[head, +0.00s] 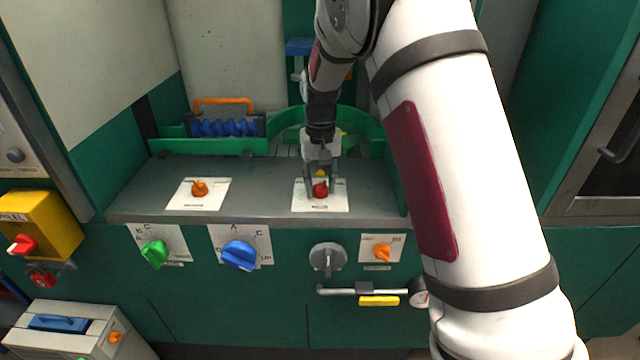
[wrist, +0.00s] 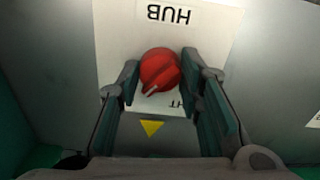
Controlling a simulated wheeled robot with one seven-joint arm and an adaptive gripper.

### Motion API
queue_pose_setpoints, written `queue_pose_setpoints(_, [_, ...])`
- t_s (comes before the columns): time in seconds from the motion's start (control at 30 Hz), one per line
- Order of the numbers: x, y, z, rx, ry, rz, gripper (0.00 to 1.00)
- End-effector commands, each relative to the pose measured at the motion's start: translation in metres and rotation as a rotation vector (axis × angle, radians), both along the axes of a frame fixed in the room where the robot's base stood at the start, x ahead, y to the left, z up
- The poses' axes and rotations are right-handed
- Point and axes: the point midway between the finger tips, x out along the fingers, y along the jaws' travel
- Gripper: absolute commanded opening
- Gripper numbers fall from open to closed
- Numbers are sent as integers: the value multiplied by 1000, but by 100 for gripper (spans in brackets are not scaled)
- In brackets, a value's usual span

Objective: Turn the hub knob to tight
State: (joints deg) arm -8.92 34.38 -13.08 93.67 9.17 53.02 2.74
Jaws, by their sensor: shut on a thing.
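The red hub knob (head: 320,189) sits on a white plate (head: 304,206) on the grey bench top. In the wrist view the red knob (wrist: 160,68) lies between the fingertips of my gripper (wrist: 161,74), which is shut on it. The plate (wrist: 118,40) reads HUB, upside down in this view. The knob's pale pointer line slants to the lower left there. Letters ending in HT show beside it, partly hidden by the knob and a finger. In the head view my gripper (head: 321,188) reaches down onto the knob from above.
An orange knob (head: 200,188) on another white plate stands to the left on the bench. A green rail (head: 215,146) runs behind. Green (head: 154,253), blue (head: 239,255) and grey (head: 328,258) knobs line the front panel. My arm covers the bench's right end.

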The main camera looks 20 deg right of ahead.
Motion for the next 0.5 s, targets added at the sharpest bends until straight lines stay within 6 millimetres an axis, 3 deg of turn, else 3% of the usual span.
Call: queue_pose_setpoints(0.5, [1,1,0,2,-2,467,5])
